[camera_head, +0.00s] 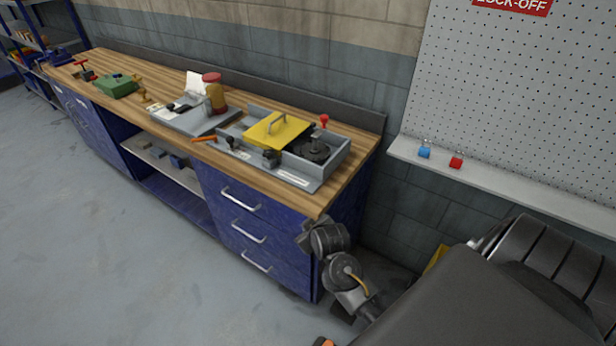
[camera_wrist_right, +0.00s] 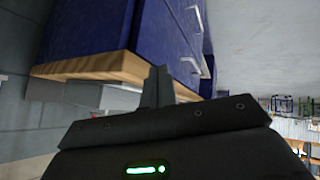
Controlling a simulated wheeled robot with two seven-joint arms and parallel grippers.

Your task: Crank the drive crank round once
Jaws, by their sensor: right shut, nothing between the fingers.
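A grey machine unit (camera_head: 300,181) sits at the right end of the wooden bench. It has a yellow cover (camera_head: 268,136) with a bar handle, a black round part (camera_head: 315,150) to the right of it, and a small black knob (camera_head: 271,157) at its front. I cannot tell which part is the drive crank. My right gripper (camera_head: 308,232) is low beside the bench's front right corner, below the top and apart from the unit. Its fingers (camera_wrist_right: 157,86) are shut and empty in the right wrist view. My left gripper is not in view.
A red knob (camera_head: 324,120) stands behind the unit, and an orange handle (camera_head: 204,140) is at its left. A second grey unit (camera_head: 185,120) is further left. The bench's wooden edge (camera_wrist_right: 95,68) and blue drawers (camera_wrist_right: 170,40) are close to the right gripper. A pegboard shelf (camera_head: 500,180) is at right.

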